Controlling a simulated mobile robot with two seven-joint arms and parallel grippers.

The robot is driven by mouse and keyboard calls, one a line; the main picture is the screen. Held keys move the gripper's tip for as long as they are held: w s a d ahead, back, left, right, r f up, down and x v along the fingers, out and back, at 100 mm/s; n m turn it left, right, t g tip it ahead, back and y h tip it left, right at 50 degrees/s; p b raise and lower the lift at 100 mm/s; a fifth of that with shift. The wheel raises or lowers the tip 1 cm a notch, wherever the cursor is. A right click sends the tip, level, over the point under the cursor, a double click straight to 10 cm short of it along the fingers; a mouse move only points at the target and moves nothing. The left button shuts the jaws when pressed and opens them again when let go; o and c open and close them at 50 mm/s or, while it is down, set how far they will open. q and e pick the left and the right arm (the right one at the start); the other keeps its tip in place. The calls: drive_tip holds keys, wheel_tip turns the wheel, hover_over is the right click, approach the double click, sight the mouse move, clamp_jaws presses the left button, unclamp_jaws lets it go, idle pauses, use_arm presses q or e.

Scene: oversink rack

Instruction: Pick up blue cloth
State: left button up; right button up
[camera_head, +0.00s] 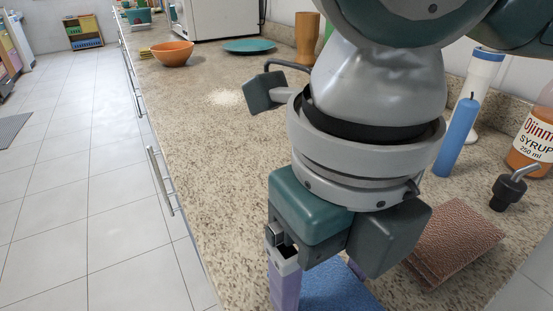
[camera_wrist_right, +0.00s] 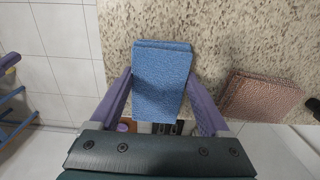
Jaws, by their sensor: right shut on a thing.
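The blue cloth (camera_head: 338,290) is at the bottom of the head view, partly hidden behind my right gripper (camera_head: 318,284). In the right wrist view the blue cloth (camera_wrist_right: 162,70) is a flat, folded rectangle between the two purple fingers of my right gripper (camera_wrist_right: 160,80). The fingers are shut on its two sides. The granite counter shows behind the cloth; I cannot tell whether the cloth is touching it. My left gripper is in neither view.
A folded brown cloth (camera_head: 458,242) lies to the right on the granite counter (camera_head: 210,135). An orange bowl (camera_head: 173,54) and a teal plate (camera_head: 249,46) are farther back.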

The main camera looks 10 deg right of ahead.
wheel_tip(320, 180, up, 20)
drive_tip(key=m+p, duration=0.1)
drive_tip(key=p, duration=0.4)
drive_tip(key=w+d+r+m+p, duration=0.1)
drive_tip(key=d+r+m+p, duration=0.2)
drive_tip(key=m, duration=0.6)
drive_tip(key=w+d+r+m+p, duration=0.2)
drive_tip(key=r+m+p, duration=0.15)
drive_tip(key=m, duration=0.55)
wheel_tip(320, 180, up, 43)
drive_tip(key=m+p, duration=2.1)
drive_tip(key=p, duration=2.3)
hover_over(326, 285)
drive_tip(key=s+d, duration=0.1)
drive_tip(key=d, duration=0.8)
drive_tip(key=shift+s+d, duration=0.2)
